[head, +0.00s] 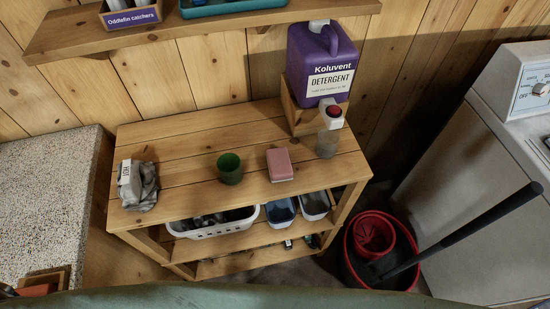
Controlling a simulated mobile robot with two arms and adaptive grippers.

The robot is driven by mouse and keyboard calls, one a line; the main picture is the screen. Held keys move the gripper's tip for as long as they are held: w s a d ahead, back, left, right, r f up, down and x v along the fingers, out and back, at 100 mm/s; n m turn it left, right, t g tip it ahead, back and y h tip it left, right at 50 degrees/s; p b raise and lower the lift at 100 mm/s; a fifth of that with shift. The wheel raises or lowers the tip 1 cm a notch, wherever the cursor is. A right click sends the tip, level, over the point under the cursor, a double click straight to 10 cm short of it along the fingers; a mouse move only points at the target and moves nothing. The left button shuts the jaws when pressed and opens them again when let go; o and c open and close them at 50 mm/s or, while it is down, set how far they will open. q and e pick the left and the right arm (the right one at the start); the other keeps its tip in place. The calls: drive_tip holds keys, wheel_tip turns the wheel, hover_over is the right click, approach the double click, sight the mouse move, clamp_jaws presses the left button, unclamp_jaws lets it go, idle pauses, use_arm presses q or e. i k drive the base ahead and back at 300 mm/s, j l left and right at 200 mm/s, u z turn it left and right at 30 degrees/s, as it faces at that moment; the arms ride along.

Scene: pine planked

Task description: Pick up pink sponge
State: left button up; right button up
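The pink sponge (280,164) lies on the top of the wooden shelf unit (190,144), right of its middle and close to the front edge. A green cup (230,168) stands to its left, with a gap of bare wood between them. A small clear glass (327,143) stands to its right, under the spout of the detergent jug. Nothing covers the sponge. Neither of my grippers shows in the head view.
A purple detergent jug (320,62) sits on a wooden stand (300,117) at the back right. A grey cloth bundle (146,194) lies at the left end. Bins fill the lower shelf. A red bucket (350,262) and a white appliance (460,190) stand right. A wall shelf (70,37) hangs above.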

sight(280, 170)
drive_tip(key=k+l+z, duration=0.5)
drive_tip(key=k+l, duration=0.2)
drive_tip(key=l, duration=0.1)
